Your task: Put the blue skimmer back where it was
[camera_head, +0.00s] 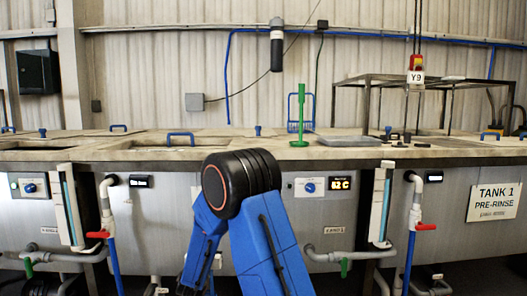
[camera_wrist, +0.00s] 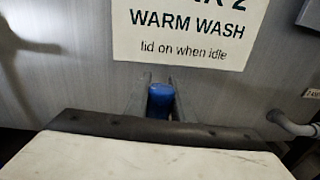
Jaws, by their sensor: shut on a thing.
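In the wrist view, the two grey fingers of my gripper (camera_wrist: 159,98) are closed on a blue piece (camera_wrist: 160,103), which looks like part of the blue skimmer. The rest of the held thing is hidden. My gripper is in front of the grey tank face, below the sign reading WARM WASH (camera_wrist: 190,28). In the head view my arm's elbow fills the middle, and neither my gripper nor the held piece shows there.
A blue wire frame (camera_head: 300,112) and a green upright stand (camera_head: 304,108) are on the tank tops. Blue lid handles (camera_head: 181,135) stand along the tops. A metal frame table (camera_head: 430,82) is behind on the right. White pipes and a sign for TANK 1 (camera_head: 494,202) are on the tank fronts.

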